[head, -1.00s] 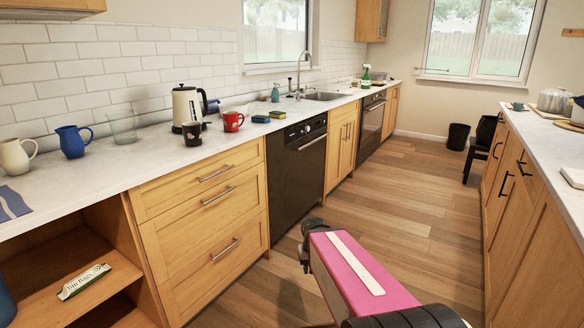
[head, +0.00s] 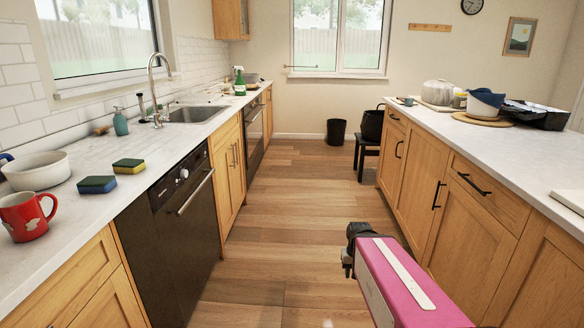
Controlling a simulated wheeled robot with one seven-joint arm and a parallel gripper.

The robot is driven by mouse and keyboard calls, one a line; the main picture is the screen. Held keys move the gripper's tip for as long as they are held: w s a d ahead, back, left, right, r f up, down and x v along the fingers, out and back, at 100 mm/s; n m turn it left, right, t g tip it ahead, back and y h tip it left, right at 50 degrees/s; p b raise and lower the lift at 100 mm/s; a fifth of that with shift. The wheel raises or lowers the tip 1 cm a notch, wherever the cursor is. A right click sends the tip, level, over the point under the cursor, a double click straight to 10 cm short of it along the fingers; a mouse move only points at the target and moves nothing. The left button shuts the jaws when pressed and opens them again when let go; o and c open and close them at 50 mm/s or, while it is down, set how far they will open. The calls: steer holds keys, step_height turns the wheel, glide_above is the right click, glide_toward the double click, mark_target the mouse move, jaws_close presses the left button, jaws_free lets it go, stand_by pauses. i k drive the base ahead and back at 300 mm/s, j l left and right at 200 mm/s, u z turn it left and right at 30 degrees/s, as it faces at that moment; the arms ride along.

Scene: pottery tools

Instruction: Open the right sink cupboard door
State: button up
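The sink cupboard (head: 228,180) is a light wooden unit below the sink (head: 193,114), on the left side of the aisle. Its two narrow doors look shut, with upright metal handles close together at the middle. The right door (head: 239,160) is the farther one and shows at a steep angle. My pink arm reaches up from the bottom right over the floor. A dark part (head: 352,246) is at its far end, apart from the cupboard. I cannot make out fingers there or anything held.
A black dishwasher (head: 170,240) stands nearer than the sink cupboard, and an oven (head: 254,135) beyond it. Wooden cabinets (head: 440,205) line the right side. A black bin (head: 336,131) and a dark stool (head: 366,150) stand at the far end. The wooden floor between is clear.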

mark_target(235, 141)
steer(key=i+l+u, duration=0.1)
steer(key=i+u, duration=0.3)
steer(key=i, duration=0.15)
steer(key=i+l+u, duration=0.85)
steer(key=i, duration=0.15)
steer(key=i+l+u, duration=0.3)
steer(key=i+u, duration=0.2)
steer(key=i+l+u, duration=0.45)
steer(key=i, duration=0.25)
